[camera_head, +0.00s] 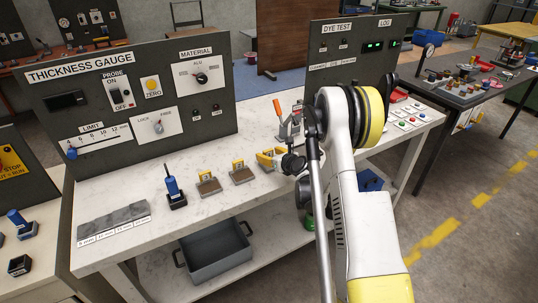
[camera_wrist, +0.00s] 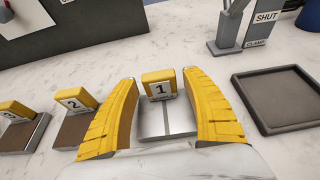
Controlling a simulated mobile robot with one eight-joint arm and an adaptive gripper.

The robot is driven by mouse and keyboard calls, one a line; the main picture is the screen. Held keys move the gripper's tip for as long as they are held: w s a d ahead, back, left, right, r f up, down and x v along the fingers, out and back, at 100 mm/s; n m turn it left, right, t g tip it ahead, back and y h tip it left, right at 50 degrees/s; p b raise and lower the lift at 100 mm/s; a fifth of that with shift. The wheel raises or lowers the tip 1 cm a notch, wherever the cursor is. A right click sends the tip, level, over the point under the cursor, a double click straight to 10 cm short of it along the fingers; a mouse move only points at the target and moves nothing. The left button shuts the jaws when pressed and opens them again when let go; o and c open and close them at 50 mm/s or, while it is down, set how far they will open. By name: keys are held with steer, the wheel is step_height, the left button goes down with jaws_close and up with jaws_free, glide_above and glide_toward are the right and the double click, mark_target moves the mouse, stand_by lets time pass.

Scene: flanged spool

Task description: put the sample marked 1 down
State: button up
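The sample marked 1 (camera_wrist: 158,87) has a yellow block with a white label and a silver-grey plate. It stands between the two yellow fingers of my gripper (camera_wrist: 160,95) in the wrist view. The fingers are close along both sides of the plate; whether they press on it is unclear. In the head view my gripper (camera_head: 274,157) is low over the white bench, right of the sample marked 2 (camera_head: 240,172). That sample also shows left of my gripper in the wrist view (camera_wrist: 75,98). Whether sample 1 touches the bench cannot be told.
The sample marked 3 (camera_head: 208,183) stands farther left, beside a blue-handled tool (camera_head: 173,187). A dark square tray (camera_wrist: 280,100) lies right of my gripper, with a clamp stand (camera_wrist: 230,32) behind. The thickness gauge panel (camera_head: 135,88) rises at the back.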

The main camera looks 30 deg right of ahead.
steer(key=shift+r, duration=0.15)
steer(key=v, duration=1.1)
steer(key=shift+s, duration=0.25)
steer(key=shift+s+a+r, duration=0.1)
steer(key=shift+a+r, duration=0.05)
steer(key=shift+r, duration=0.15)
steer(key=s+a+r+n+g+y, duration=0.1)
steer(key=s+a+r+n+g, duration=0.1)
steer(key=s+a+r+n, duration=0.4)
steer(key=s+a+r+n+g, duration=0.2)
steer(key=a+r+n, duration=0.5)
steer(key=a+n, duration=0.3)
steer(key=s+a+r+n+g, duration=0.1)
steer(key=s+a+n, duration=0.1)
steer(key=s+n, duration=0.7)
steer(key=s+a+r+n+g+h, duration=0.1)
steer(key=s+a+n, duration=0.2)
steer(key=s+n, duration=0.7)
steer(key=shift+s+n+g, duration=0.3)
steer(key=shift+s, duration=0.6)
